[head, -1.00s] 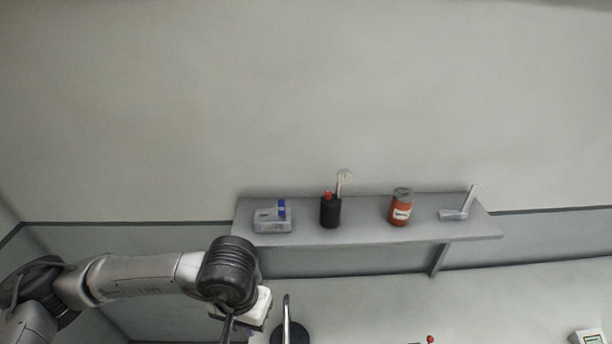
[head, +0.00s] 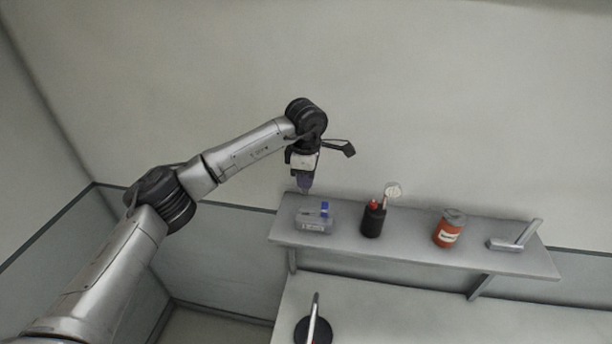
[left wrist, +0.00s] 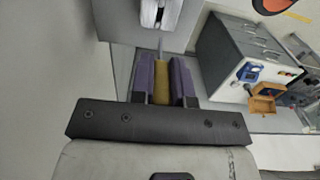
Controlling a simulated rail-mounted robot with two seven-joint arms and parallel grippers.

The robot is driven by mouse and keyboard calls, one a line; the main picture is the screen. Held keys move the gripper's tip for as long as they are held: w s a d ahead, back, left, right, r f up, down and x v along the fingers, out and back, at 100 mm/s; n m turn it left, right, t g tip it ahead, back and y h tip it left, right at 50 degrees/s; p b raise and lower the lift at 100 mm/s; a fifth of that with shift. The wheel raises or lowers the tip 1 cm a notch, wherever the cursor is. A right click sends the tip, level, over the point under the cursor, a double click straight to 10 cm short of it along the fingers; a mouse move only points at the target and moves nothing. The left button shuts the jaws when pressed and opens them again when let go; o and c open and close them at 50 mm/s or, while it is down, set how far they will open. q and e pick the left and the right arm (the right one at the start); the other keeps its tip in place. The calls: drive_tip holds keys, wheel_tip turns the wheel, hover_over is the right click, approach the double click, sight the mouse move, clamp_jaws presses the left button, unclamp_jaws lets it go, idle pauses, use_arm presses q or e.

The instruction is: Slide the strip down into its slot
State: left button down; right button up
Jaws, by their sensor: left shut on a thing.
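My left gripper (head: 304,187) points down just above the left end of the wall shelf, over a pale grey box (head: 314,223) with a blue mark. In the left wrist view the gripper's purple fingers (left wrist: 162,82) are shut on a flat yellowish piece, which I take to be the strip (left wrist: 162,72). A thin grey part sticks out past the fingertips. Ahead of it is a white body with a dark opening (left wrist: 160,14), partly cut off by the frame; whether this is the slot I cannot tell. The strip's tip appears apart from it. My right gripper is not in view.
On the shelf (head: 408,247) stand a black cup (head: 373,220) with items in it, an orange jar (head: 448,230) and a grey angled object (head: 515,238). A black disc with an upright handle (head: 314,330) is on the counter below. A dark drawer cabinet (left wrist: 240,55) stands to the right.

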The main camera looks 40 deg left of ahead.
sight(306, 194)
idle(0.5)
use_arm(q)
drive_tip(key=shift+f+b, duration=1.35)
drive_tip(key=shift+f, duration=1.55)
drive_tip(key=shift+f, duration=0.65)
drive_tip(key=shift+f+b, duration=0.65)
drive_tip(key=shift+f, duration=0.35)
drive_tip(key=shift+f+b, duration=0.55)
drive_tip(key=shift+f, duration=0.4)
